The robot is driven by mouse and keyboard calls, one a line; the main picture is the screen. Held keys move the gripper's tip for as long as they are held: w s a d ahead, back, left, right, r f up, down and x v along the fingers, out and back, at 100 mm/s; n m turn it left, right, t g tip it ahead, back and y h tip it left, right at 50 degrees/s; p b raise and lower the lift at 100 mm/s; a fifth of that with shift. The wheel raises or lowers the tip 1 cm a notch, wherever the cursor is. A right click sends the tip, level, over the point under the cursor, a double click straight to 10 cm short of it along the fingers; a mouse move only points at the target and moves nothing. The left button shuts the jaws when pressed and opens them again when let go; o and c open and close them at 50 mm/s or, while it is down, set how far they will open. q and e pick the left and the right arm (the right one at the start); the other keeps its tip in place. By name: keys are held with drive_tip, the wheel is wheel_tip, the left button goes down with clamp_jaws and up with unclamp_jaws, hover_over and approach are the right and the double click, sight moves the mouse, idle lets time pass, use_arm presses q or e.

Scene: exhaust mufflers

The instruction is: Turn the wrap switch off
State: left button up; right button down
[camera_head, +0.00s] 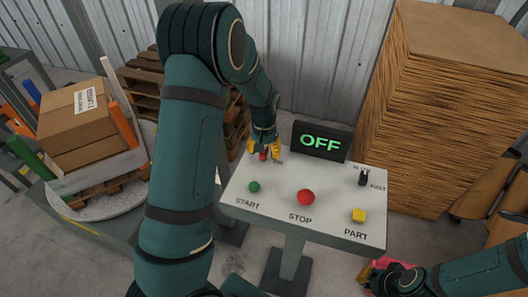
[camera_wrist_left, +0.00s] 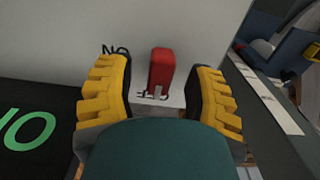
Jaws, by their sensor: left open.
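The red wrap switch (camera_wrist_left: 161,68) stands up from the light panel top in the left wrist view, with dark lettering beside and below it. In the head view the switch (camera_head: 263,155) is small and partly hidden at the panel's far left corner. My left gripper (camera_head: 267,150) is there, coming down from above. In the wrist view its yellow fingers (camera_wrist_left: 160,98) are open, one on each side of the switch, with a gap to both. A dark display (camera_head: 320,141) behind the panel reads OFF in green. My right gripper (camera_head: 393,278) is low at the right, its fingers unclear.
The control panel (camera_head: 275,205) also carries a green START button (camera_head: 254,187), a red STOP button (camera_head: 306,197), a yellow PART button (camera_head: 358,215) and a black selector (camera_head: 363,177). A tall cardboard stack (camera_head: 440,100) stands at right; a boxed pallet (camera_head: 82,115) stands at left.

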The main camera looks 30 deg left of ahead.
use_arm(q)
wheel_tip(320, 180, up, 11)
idle(0.4)
idle(0.4)
